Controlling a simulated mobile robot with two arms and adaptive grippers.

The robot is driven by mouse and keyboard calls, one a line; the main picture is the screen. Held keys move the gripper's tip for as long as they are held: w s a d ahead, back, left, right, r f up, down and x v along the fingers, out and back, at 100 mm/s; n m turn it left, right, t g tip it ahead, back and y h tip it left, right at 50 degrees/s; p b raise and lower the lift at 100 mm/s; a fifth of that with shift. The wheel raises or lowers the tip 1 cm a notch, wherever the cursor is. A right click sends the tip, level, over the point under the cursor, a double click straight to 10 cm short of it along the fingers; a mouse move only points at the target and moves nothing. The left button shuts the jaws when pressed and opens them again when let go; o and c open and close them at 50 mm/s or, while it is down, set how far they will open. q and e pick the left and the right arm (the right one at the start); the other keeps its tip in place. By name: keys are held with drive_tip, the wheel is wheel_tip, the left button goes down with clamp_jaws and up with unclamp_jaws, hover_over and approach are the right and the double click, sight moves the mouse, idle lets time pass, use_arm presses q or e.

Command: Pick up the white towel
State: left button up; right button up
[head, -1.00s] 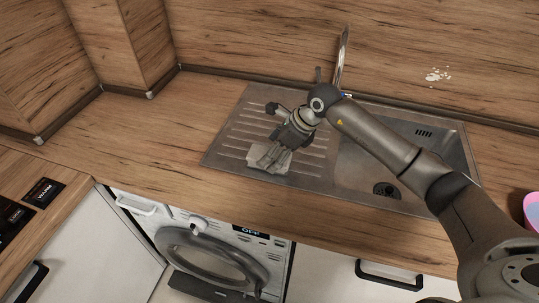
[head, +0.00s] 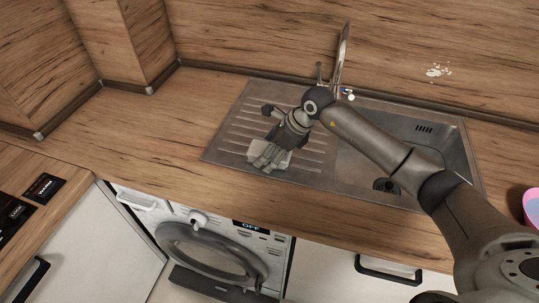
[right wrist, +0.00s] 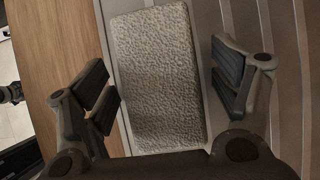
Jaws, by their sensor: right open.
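The white towel (right wrist: 155,75) is a folded, textured rectangle lying on the ribbed drainboard of the sink. In the right wrist view it lies between the two fingers of my right gripper (right wrist: 165,88), which is open with a gap on both sides of the towel. In the head view my right gripper (head: 266,157) is over the towel and hides most of it; a pale edge of the towel (head: 284,163) shows beside the fingers. My left gripper is not in view.
The steel sink (head: 228,150) has its basin to the right under my arm, with a tall tap (head: 343,55) behind. A pink bowl (head: 532,206) stands at the right edge. A washing machine (head: 215,250) is below the counter. The wooden counter (head: 150,125) to the left is clear.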

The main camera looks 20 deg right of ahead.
drive_tip(key=shift+c, duration=0.5)
drive_tip(key=c, duration=1.2)
drive_tip(key=shift+r, duration=0.1)
